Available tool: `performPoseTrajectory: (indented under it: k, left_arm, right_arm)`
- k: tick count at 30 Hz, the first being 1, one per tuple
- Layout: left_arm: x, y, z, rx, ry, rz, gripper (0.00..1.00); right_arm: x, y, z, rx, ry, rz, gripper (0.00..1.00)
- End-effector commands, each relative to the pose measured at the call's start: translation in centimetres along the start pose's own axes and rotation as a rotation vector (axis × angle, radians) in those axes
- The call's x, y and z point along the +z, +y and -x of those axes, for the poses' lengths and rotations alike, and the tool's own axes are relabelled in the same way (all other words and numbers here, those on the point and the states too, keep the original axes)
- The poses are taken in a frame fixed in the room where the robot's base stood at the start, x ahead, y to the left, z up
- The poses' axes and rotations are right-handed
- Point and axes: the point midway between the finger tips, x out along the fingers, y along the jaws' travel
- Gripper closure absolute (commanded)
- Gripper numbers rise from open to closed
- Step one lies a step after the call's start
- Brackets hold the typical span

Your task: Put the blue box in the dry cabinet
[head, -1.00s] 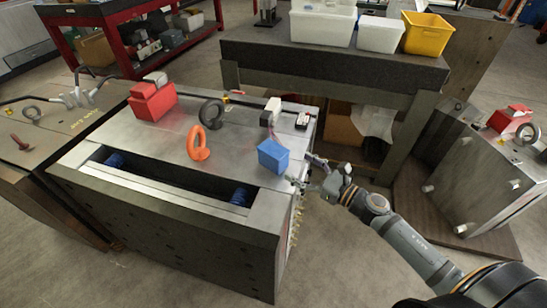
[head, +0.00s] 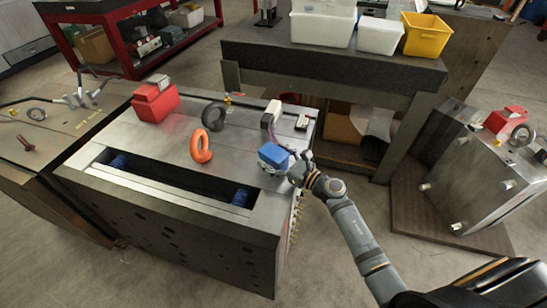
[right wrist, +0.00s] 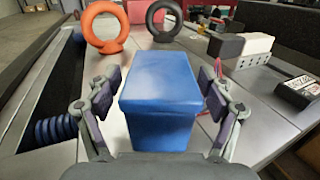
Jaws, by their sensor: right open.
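The blue box (head: 274,157) stands on the metal top of the mould base (head: 150,150), near its right edge. My right gripper (head: 290,165) has reached it from the right. In the right wrist view the blue box (right wrist: 161,98) stands between the two open fingers of my right gripper (right wrist: 160,95), with a small gap on each side. My left gripper is not in view. I see nothing that I can name as the dry cabinet.
An orange eyebolt (head: 201,147), a dark eyebolt (head: 214,115) and a red box (head: 154,103) stand on the same mould base. A white-and-black item (head: 271,114) is behind the blue box. A bench (head: 330,65) with bins stands behind.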

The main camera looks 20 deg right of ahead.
Motion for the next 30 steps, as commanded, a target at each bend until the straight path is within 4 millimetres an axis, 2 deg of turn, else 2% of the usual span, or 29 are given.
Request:
performPoseTrajectory:
  k: [5, 21, 22, 23, 30]
  left_arm:
    - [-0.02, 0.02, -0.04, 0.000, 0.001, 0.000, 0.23]
    - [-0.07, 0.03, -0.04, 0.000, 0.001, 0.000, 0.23]
    - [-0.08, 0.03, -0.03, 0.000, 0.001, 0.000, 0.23]
    - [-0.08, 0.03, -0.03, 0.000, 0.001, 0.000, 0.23]
    - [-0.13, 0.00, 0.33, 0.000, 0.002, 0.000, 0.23]
  right_arm:
    - [-0.05, 0.00, 0.01, 0.000, 0.000, 0.001, 0.19]
    - [-0.03, -0.02, 0.05, -0.001, 0.000, 0.000, 0.92]
    - [0.08, -0.02, 0.02, 0.000, -0.002, 0.001, 0.92]
    - [0.09, -0.02, 0.02, 0.000, -0.002, 0.001, 0.99]
    - [0.49, -0.02, 0.02, 0.000, -0.002, 0.001, 0.99]
